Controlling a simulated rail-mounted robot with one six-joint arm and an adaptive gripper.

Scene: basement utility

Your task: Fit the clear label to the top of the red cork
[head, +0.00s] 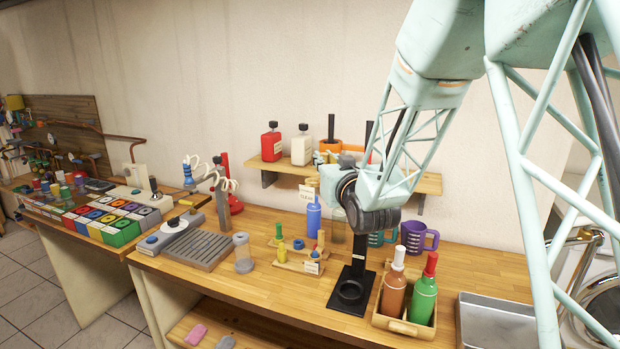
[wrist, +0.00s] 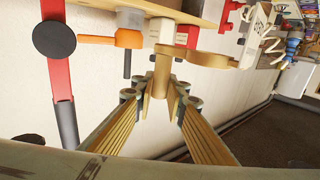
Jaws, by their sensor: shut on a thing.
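My gripper (wrist: 160,95) is shut on a tan wooden-looking piece (wrist: 215,59), which reaches out past the fingertips. In the head view the clear label (head: 307,192) is a small pale tag with dark writing. It shows at the lower left of the gripper, in front of or above the blue bottle, and appears to be the held piece. The red cork (head: 431,264) tops the green bottle (head: 422,299) in a wooden crate at the right of the bench. The gripper is up near the wall shelf, away from the cork. Its fingertips are mostly hidden in the head view.
A brown bottle (head: 391,290) shares the wooden crate (head: 402,327). A black stand (head: 348,300) is left of it, and a metal tray (head: 495,320) right. Blue bottle (head: 313,220), peg stands and mugs are close behind. The wall shelf (head: 428,184) carries bottles and an orange mug.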

